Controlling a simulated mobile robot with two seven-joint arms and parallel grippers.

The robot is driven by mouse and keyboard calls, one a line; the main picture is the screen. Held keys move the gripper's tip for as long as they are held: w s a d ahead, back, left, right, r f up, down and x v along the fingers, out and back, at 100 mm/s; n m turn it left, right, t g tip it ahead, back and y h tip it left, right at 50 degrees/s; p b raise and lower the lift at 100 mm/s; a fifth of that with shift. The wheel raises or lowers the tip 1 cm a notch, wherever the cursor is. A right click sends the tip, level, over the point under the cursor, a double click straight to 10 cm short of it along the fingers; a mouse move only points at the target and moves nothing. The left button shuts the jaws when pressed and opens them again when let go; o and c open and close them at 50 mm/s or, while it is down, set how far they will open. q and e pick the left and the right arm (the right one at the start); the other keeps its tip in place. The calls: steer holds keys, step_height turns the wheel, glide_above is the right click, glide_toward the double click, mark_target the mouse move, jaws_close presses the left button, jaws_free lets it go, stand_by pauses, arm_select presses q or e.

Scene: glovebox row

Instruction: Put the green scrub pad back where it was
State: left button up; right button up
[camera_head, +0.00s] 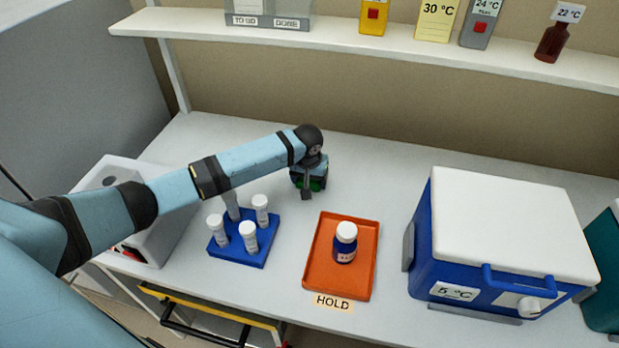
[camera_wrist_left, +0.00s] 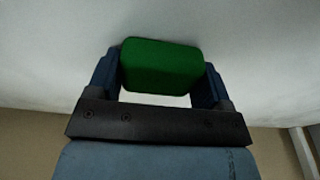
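The green scrub pad (camera_wrist_left: 162,66) is between the two fingers of my left gripper (camera_wrist_left: 160,75) in the left wrist view, with a finger against each side. In the head view my left gripper (camera_head: 311,184) points down over the back middle of the white bench, behind the orange tray. There only a little green of the pad (camera_head: 317,185) shows beneath the gripper; the rest is hidden. I cannot tell whether the pad touches the bench top. My right gripper is in neither view.
An orange tray (camera_head: 323,276) labelled HOLD carries a blue bottle (camera_head: 345,250) with a white cap. A blue rack (camera_head: 226,256) with several white-capped tubes stands to its left. A blue cooler box (camera_head: 430,235) with a white lid stands right. A shelf (camera_head: 380,43) runs above the bench.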

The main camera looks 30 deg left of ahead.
arm_select(q)
steer(key=o, duration=0.4)
steer(key=shift+o, duration=0.2)
steer(key=shift+r, duration=0.1)
step_height(320, 180, up, 12)
steer(key=s, duration=0.1)
steer(key=shift+s+d, duration=0.3)
steer(key=shift+s, duration=0.05)
